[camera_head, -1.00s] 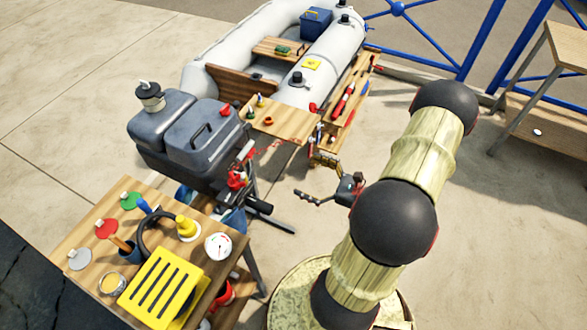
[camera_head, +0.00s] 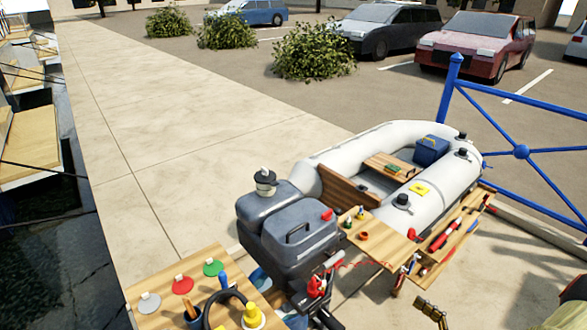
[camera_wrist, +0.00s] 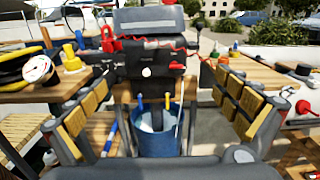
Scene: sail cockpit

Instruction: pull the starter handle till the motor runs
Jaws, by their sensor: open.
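In the wrist view the motor's dark front (camera_wrist: 148,62) faces me, with red parts, a red cable and a small white knob (camera_wrist: 146,71). I cannot tell for sure which part is the starter handle. My gripper (camera_wrist: 157,80) is open, its yellow-padded fingers spread wide to either side of the motor's front, with nothing between the pads. Its tip (camera_head: 432,312) shows at the bottom edge of the head view.
A blue bucket (camera_wrist: 157,138) stands below the motor. A wooden table (camera_head: 150,272) with discs and tools is at the left, and a small wooden board (camera_head: 388,243) at the right. A grey inflatable boat (camera_head: 345,150) lies behind, beside a blue fence (camera_head: 520,152). Paving at the left is clear.

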